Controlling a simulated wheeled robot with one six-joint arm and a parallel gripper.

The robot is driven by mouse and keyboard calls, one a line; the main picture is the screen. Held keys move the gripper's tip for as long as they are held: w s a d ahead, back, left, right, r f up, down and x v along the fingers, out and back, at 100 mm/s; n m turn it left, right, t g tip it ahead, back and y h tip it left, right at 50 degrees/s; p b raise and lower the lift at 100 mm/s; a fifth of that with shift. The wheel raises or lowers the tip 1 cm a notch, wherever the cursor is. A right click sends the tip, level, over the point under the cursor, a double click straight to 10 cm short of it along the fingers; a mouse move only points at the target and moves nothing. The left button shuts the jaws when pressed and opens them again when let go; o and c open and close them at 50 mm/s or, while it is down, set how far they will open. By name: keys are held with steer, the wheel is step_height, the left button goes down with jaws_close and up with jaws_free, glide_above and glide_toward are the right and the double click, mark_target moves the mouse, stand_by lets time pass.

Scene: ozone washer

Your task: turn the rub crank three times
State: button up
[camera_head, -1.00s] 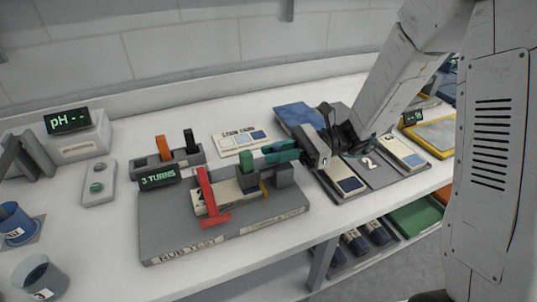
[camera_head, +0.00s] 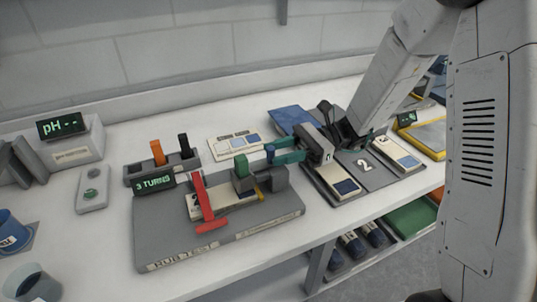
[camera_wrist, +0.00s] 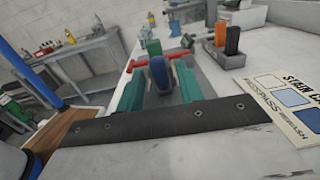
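The rub tester (camera_head: 165,229) is a grey plate labelled "RUB TEST" with a small display (camera_head: 154,184) reading "3 TURNS". It carries a red T-shaped bar (camera_head: 203,200), a green block (camera_head: 241,167) and a grey block (camera_head: 273,180). A blue rounded knob, seemingly the crank's grip, stands beside the blocks; it shows in the wrist view (camera_wrist: 160,75). My gripper (camera_head: 275,151) has teal fingers, one on each side of the knob, seemingly apart from it. In the wrist view the fingers (camera_wrist: 159,85) look spread. The crank's arm is mostly hidden.
A holder with an orange and a black handle (camera_head: 170,160) stands behind the tester. A stain card (camera_head: 233,146) lies behind my gripper. A numbered grey tray (camera_head: 378,172) is at right. Cups (camera_head: 30,284) and a pH meter (camera_head: 72,135) are at left.

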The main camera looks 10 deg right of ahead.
steer(key=shift+v, duration=2.55)
